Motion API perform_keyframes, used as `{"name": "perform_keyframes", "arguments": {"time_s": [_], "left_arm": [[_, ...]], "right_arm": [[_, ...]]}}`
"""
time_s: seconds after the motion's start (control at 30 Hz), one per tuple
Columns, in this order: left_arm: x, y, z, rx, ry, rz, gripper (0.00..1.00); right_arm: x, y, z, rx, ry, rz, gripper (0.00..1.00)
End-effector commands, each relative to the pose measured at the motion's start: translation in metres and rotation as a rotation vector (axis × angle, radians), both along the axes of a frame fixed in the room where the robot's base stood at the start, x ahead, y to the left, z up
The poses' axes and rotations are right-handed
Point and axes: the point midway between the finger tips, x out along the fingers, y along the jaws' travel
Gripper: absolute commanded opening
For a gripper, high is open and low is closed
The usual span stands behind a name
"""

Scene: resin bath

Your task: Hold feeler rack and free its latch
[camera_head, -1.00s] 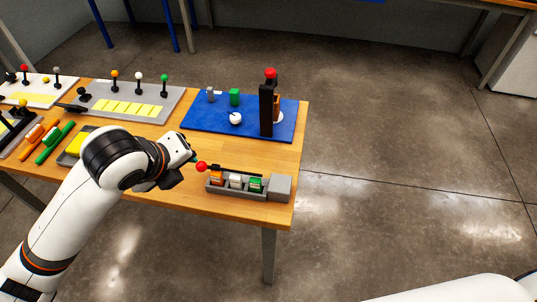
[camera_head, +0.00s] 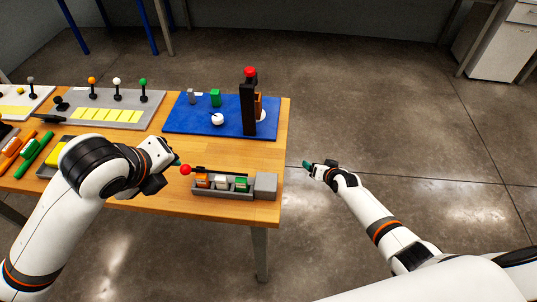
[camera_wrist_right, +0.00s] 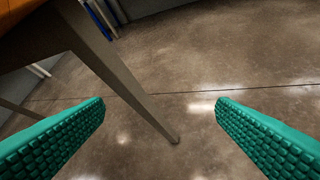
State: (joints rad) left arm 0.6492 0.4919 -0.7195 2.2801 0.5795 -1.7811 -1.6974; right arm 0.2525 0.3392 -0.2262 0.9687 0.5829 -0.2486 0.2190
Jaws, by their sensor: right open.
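The feeler rack (camera_head: 208,192) is a grey tray at the table's near right edge. It holds an orange (camera_head: 203,181), a white (camera_head: 222,182) and a green block (camera_head: 241,184), with a grey block (camera_head: 265,186) at its right end. A dark bar, seemingly the latch, runs along its back to a red ball knob (camera_head: 185,169) at the left. My left gripper (camera_head: 176,161) is just left of the knob, seemingly apart from it; its finger gap is hidden. My right gripper (camera_head: 307,165) is right of the table; the right wrist view shows it open and empty (camera_wrist_right: 160,108).
A blue mat (camera_head: 185,118) behind the rack carries a black post (camera_head: 249,108) with a red top, a green block and a white ball. A grey panel (camera_head: 75,108) with coloured knobs stands further left. Open floor (camera_head: 400,110) lies right of the table.

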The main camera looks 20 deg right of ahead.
Motion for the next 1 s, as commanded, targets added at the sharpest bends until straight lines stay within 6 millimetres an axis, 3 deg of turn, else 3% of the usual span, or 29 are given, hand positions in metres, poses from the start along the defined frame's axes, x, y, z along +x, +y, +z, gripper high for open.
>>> {"name": "perform_keyframes", "arguments": {"time_s": [0.03,0.1,0.23,0.4,0.53,0.67,0.77,0.9,1.0], "left_arm": [[0.0,0.0,0.0,0.0,0.0,0.0,0.36],[0.0,0.0,0.0,0.0,0.0,0.0,0.36],[0.0,0.0,0.0,0.0,0.0,0.0,0.36],[0.0,0.0,0.0,0.0,0.0,0.0,0.36],[0.0,0.0,0.0,0.0,0.0,0.0,0.36],[0.0,0.0,0.0,0.0,0.0,0.0,0.36],[0.0,0.0,0.0,0.0,0.0,0.0,0.36],[0.0,0.0,0.0,0.0,0.0,0.0,0.36],[0.0,0.0,0.0,0.0,0.0,0.0,0.36]], "right_arm": [[0.021,-0.004,0.028,0.022,-0.047,-0.008,0.8],[0.046,-0.005,0.062,0.055,-0.101,-0.013,0.8],[0.085,-0.001,0.131,0.105,-0.178,0.013,0.8],[0.119,0.033,0.222,0.113,-0.207,0.151,0.8],[0.123,0.075,0.288,0.05,-0.169,0.336,0.8],[0.103,0.123,0.344,-0.073,-0.089,0.568,0.8],[0.068,0.162,0.35,-0.198,0.036,0.765,0.8],[0.004,0.202,0.317,-0.392,0.269,1.031,0.8],[-0.039,0.216,0.294,-0.519,0.424,1.19,0.8]]}}
